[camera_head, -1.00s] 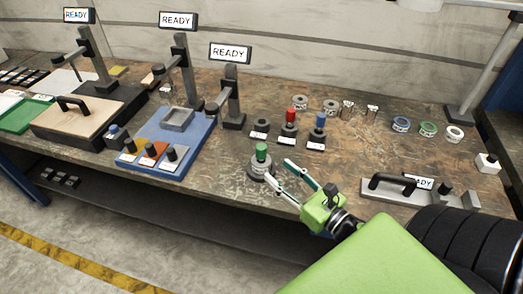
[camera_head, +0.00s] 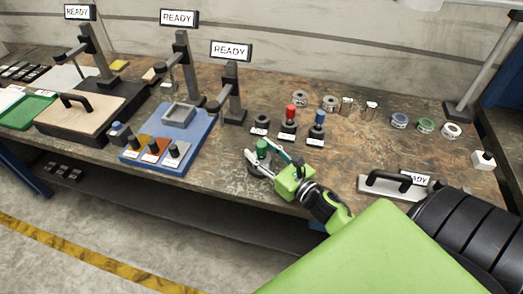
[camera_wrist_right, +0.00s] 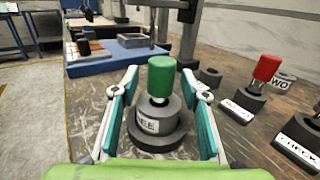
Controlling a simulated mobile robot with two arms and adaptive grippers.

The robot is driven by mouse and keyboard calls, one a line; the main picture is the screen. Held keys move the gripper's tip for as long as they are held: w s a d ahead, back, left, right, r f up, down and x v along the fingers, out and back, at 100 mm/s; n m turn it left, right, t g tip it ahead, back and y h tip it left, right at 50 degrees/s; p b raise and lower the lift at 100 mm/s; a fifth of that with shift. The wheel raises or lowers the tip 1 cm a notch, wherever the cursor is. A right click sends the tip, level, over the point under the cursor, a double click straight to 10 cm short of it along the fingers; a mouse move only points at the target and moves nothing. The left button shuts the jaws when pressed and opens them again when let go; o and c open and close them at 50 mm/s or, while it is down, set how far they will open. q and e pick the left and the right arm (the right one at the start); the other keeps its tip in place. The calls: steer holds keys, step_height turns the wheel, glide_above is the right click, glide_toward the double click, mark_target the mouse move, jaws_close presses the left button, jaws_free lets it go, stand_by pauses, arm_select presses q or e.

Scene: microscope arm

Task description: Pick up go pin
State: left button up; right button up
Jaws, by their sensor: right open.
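The go pin, taken to be the green-capped pin (camera_head: 262,148), stands upright in a dark round stepped holder near the table's front edge. In the right wrist view the green cap (camera_wrist_right: 161,76) and the holder (camera_wrist_right: 156,130) with a partly hidden white label are central. My right gripper (camera_head: 260,155) is open, its fingers on either side of the pin and holder. In the wrist view the fingers (camera_wrist_right: 160,88) show visible gaps to the green cap; whether they touch the holder I cannot tell. My left gripper is not in view.
A red-capped pin (camera_head: 290,112) and a blue-capped pin (camera_head: 319,118) stand in holders behind. A blue fixture board (camera_head: 135,163) lies to the left, with a dark stand (camera_head: 234,100) behind. A grey plate with a black handle (camera_head: 375,188) lies to the right.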

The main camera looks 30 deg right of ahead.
jaws_close()
